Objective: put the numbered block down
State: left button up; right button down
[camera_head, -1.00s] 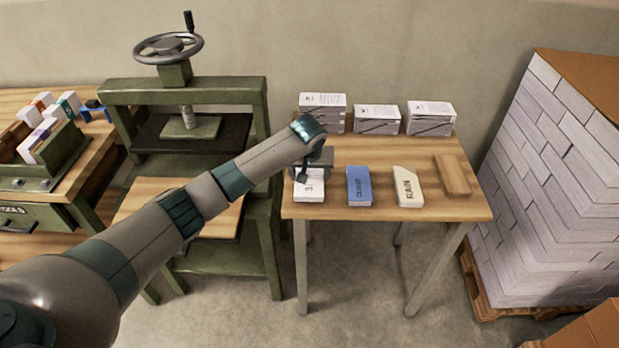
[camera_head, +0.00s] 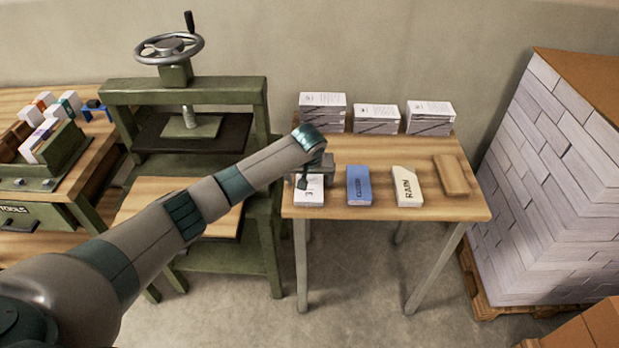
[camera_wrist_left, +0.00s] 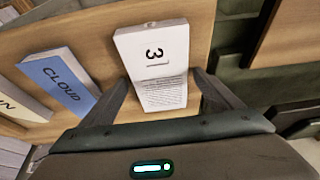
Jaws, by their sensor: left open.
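The white numbered block (camera_head: 309,196) rests at the left front of the small wooden table (camera_head: 440,211), left of the other blocks. In the left wrist view the block (camera_wrist_left: 155,62) shows a "3" and lines of print. My left gripper (camera_head: 308,182) is over the block in the head view, hiding part of it. In the left wrist view my left gripper (camera_wrist_left: 165,95) is open, with a finger on each side of the block's near end. My right gripper is not in view.
Paper stacks (camera_head: 376,119) line the table's back. A green press (camera_head: 255,92) stands close on the left.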

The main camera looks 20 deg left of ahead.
pick_arm(q)
jog(key=shift+r, duration=0.15)
jog(key=shift+s+d+r, duration=0.1)
jog(key=shift+r, duration=0.3)
jog(key=b+v, duration=0.2)
jog(key=v, duration=0.9)
jog(key=shift+b, duration=0.3)
jog(key=shift+s, duration=0.15)
